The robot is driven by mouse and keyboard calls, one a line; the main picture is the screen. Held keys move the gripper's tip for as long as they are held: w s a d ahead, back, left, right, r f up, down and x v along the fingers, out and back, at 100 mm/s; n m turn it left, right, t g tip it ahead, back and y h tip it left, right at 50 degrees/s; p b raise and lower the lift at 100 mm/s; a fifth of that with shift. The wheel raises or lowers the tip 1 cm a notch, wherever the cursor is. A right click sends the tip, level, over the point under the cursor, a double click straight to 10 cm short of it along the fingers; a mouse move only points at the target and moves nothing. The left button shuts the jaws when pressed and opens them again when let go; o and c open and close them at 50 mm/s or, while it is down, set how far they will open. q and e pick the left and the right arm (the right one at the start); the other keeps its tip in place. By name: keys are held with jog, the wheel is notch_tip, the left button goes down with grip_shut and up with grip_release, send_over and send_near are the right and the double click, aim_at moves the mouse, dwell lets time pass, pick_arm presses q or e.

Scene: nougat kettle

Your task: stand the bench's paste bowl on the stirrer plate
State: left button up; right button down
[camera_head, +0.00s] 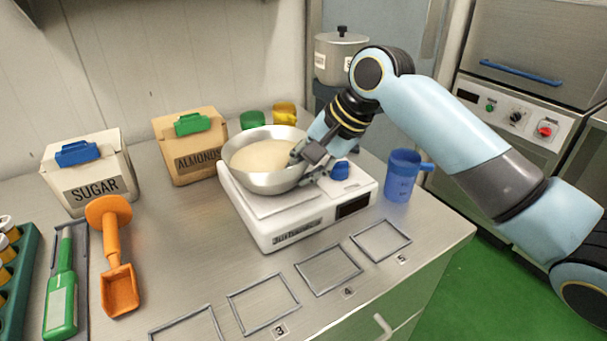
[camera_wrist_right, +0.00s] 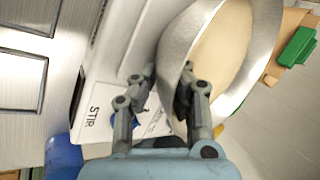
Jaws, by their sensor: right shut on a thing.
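The paste bowl (camera_head: 285,182) is a steel bowl with pale cream paste in it, and looks about level. It is over the white stirrer plate (camera_head: 290,238); I cannot tell whether its base touches the top. My right gripper (camera_head: 300,155) is shut on the bowl's right-hand rim. In the right wrist view, the right gripper's fingers (camera_wrist_right: 168,80) are at the near wall of the bowl (camera_wrist_right: 175,48), with the stirrer plate (camera_wrist_right: 105,75) beneath. The fingers hide part of the rim. My left gripper is not in view.
A blue jug (camera_head: 401,178) stands right of the plate. The almonds box (camera_head: 190,150) and sugar box (camera_head: 92,175) stand at the left. Outlined squares (camera_head: 328,270) on the bench are empty.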

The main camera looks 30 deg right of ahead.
jog(key=shift+f, duration=0.4)
jog(key=c, duration=1.5)
grip_release()
jog(key=v, duration=1.2)
jog(key=shift+p, duration=0.4)
